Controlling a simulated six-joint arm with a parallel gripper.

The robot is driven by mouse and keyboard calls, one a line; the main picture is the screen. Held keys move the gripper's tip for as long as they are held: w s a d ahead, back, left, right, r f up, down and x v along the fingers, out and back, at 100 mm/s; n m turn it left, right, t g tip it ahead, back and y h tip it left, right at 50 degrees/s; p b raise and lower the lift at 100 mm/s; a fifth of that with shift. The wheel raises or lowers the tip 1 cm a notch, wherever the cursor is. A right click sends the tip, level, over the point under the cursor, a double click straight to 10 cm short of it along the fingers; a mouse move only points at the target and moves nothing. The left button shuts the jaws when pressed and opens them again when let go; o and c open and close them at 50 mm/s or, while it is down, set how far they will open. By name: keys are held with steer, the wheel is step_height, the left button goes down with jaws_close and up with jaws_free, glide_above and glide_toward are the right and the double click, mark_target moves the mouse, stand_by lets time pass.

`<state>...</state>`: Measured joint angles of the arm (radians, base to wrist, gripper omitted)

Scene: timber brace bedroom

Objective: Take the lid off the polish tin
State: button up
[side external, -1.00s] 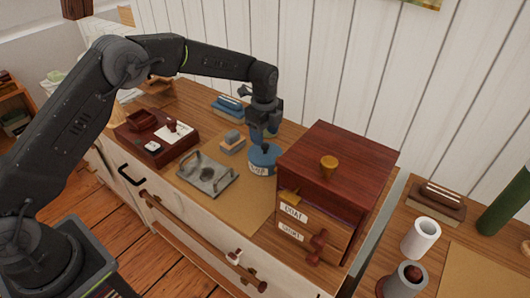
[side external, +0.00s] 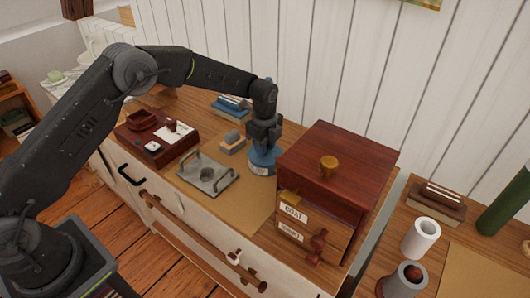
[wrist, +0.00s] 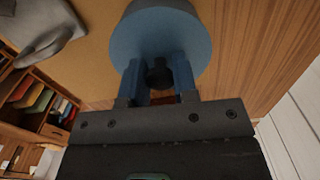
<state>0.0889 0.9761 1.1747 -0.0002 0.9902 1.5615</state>
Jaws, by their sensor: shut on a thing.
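The blue polish tin (side external: 262,163) stands on the dresser top, just left of the dark red wooden box. Its round blue lid (wrist: 160,38) fills the upper middle of the wrist view, with a dark knob (wrist: 159,75) on it. My gripper (side external: 263,147) is directly above the tin, pointing down. In the wrist view its two blue fingers (wrist: 158,82) are shut on the knob, one on each side. The lid looks seated on the tin; I cannot see a gap between them. Much of the tin's top is hidden by my gripper in the side view.
The red wooden box (side external: 338,165) with labelled drawers stands close on the right. A grey metal plate with handles (side external: 207,174) lies to the left, and a small grey-topped block (side external: 232,143) is near. A dark red tray (side external: 155,137) sits farther left.

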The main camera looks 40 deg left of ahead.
steer(key=shift+c, duration=1.2)
steer(key=shift+r, duration=0.1)
